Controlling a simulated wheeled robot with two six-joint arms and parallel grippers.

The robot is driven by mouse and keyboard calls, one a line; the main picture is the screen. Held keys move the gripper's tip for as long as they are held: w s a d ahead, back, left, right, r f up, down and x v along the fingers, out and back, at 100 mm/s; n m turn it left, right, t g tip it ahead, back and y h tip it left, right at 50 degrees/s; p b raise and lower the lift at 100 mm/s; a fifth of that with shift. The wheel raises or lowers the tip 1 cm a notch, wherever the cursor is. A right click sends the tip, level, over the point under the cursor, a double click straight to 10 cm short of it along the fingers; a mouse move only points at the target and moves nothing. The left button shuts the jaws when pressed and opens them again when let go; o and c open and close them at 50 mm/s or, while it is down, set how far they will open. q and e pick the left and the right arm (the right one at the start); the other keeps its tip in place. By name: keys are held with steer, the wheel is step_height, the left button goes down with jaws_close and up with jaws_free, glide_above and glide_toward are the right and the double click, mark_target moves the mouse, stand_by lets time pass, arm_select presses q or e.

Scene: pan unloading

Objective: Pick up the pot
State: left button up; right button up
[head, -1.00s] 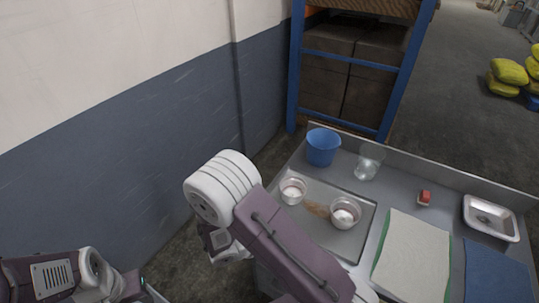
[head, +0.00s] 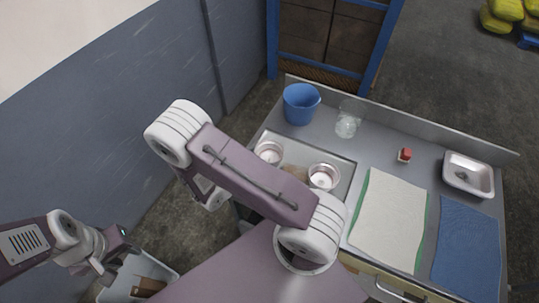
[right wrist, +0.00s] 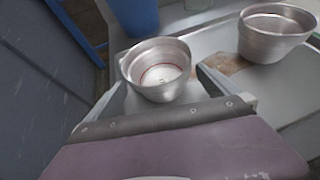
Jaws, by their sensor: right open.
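Two round silvery metal pots stand on a tray (head: 341,186) on the counter. The left pot (head: 269,150) also shows in the right wrist view (right wrist: 158,72), upright, with a red ring inside. The right pot (head: 323,176) shows there too (right wrist: 272,34). My right gripper (right wrist: 160,84) is open, with a finger on either side of the left pot's near part; I cannot tell whether they touch it. My right arm hides this gripper in the head view. My left gripper (head: 118,258) hangs at the lower left, away from the counter; its jaw opening is unclear.
A blue bucket (head: 300,105) and a clear glass jar (head: 346,124) stand behind the tray. A small red-topped item (head: 404,155), a metal pan (head: 468,175), a white cloth (head: 391,215) and a blue cloth (head: 466,245) lie to the right. A wall (head: 100,130) bounds the left.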

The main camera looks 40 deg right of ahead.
mark_target(276, 152)
steer(key=x, duration=0.3)
steer(key=shift+d+f+p, duration=0.2)
steer(key=shift+d+p, duration=0.1)
steer(key=shift+p, duration=0.05)
steer(key=shift+w+d+f, duration=0.1)
steer(key=shift+d+f, duration=0.1)
steer(key=shift+a+r, duration=0.1)
steer(key=c, duration=1.5)
